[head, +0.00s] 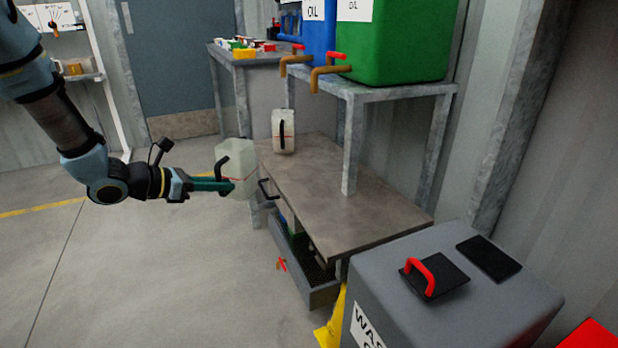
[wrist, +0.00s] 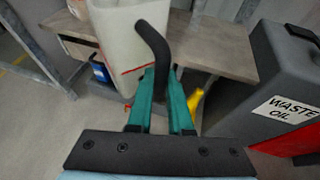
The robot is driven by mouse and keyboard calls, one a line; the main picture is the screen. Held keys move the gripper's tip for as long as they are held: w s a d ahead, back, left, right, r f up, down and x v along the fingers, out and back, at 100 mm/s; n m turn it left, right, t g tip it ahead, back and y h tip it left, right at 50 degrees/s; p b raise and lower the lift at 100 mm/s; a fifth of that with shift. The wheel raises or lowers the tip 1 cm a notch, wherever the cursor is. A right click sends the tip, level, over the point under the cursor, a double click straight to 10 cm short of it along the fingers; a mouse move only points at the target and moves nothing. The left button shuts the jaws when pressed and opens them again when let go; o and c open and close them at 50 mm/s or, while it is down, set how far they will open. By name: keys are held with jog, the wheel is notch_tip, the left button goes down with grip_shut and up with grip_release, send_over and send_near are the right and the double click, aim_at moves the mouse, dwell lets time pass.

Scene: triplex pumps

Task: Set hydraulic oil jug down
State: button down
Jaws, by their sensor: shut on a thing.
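A pale translucent jug with a black handle (head: 236,152) hangs in my gripper (head: 226,186), just left of the workbench's far left corner. The same jug (wrist: 120,40) fills the upper left of the wrist view, with its black handle between my teal fingers (wrist: 164,95). My gripper is shut on that handle. The jug looks upright and above the floor; whether it touches the bench edge I cannot tell. The grey-brown workbench (head: 345,205) has a bare top in its middle and front. A second cream jug with a dark handle (head: 288,146) stands near its back.
A rack with blue (head: 318,30) and green (head: 400,45) oil tanks and brass taps stands over the bench's right side. An open drawer (head: 300,270) juts out below the bench. A grey waste oil bin (head: 450,290) is at front right. The floor at left is clear.

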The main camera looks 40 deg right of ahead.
aim_at(238, 177)
jog(key=shift+m+g, duration=0.3)
jog(key=shift+g, duration=0.1)
jog(key=s+d, duration=0.1)
jog(key=s+d+r, duration=0.1)
jog(key=d, duration=0.1)
jog(key=shift+s+d+r, duration=0.15)
jog(key=shift+d+r, duration=0.05)
jog(key=shift+d, duration=0.1)
jog(key=shift+d+r+b+x, duration=0.2)
jog(key=shift+r+x, duration=0.3)
jog(key=shift+x, duration=2.35)
jog(key=shift+d+r+b+x, duration=0.2)
jog(key=shift+r+x, duration=0.25)
jog(key=shift+x, duration=2.4)
jog(key=shift+d+r+b+x, duration=0.2)
jog(key=shift+r+x, duration=0.3)
jog(key=shift+x, duration=2.35)
jog(key=shift+f, duration=0.2)
jog(key=c, duration=0.8)
grip_release()
jog(key=shift+c, duration=0.2)
jog(key=shift+r, duration=0.15)
